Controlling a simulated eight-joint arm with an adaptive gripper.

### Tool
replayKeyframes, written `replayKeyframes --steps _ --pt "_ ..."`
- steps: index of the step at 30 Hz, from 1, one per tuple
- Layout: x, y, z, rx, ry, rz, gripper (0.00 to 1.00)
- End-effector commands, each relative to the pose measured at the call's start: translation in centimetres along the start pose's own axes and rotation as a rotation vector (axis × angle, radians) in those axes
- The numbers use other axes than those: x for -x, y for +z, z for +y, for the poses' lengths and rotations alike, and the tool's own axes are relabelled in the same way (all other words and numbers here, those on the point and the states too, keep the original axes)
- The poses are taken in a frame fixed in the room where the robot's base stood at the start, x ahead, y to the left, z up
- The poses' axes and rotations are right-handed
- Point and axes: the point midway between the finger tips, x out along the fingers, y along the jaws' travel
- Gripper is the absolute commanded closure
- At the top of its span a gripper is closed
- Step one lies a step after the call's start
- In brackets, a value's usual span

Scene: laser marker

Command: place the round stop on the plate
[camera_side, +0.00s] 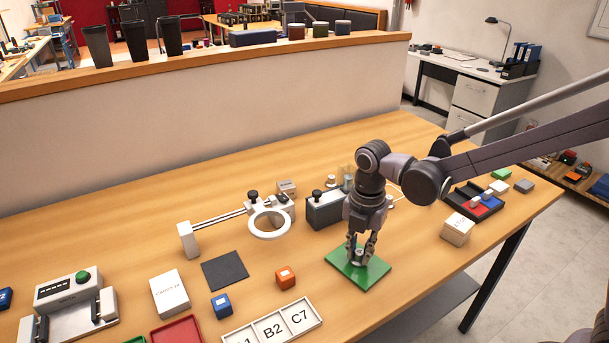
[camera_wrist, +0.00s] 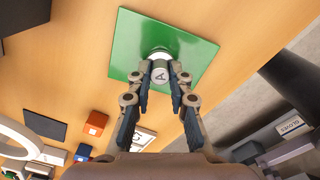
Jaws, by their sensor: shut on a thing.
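A flat green plate (camera_side: 342,278) lies on the table near its front edge, and it fills the upper middle of the wrist view (camera_wrist: 130,40). My gripper (camera_side: 360,250) points down over the plate. In the wrist view its fingertips (camera_wrist: 160,74) are shut on the sides of a small round grey stop (camera_wrist: 160,76) marked with a letter on top. The stop looks upright, over the plate's middle, with a pale rim showing beyond it. I cannot tell for sure whether its underside touches the plate. The fingers partly hide it in the side view (camera_side: 357,258).
An orange block (camera_side: 285,278) and a blue block (camera_side: 221,306) stand left of the plate. A dark grey box device (camera_side: 325,212) stands close behind it. A white ring fixture (camera_side: 268,223) is farther left. A white box (camera_side: 457,230) and a dark tray (camera_side: 465,207) are right.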

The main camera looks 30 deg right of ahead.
Motion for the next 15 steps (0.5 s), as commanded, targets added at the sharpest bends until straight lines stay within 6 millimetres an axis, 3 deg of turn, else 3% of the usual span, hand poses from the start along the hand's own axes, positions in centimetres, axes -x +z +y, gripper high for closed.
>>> replayKeyframes --steps 4,5,7,15 --pt "-0.28 0.01 0.01 0.0 0.0 0.0 1.0" --pt "-0.31 0.01 0.02 0.0 0.0 0.0 0.78" --pt "-0.27 0.01 0.01 0.0 0.0 0.0 0.58" --pt "-0.25 0.01 0.01 0.0 0.0 0.0 0.58"
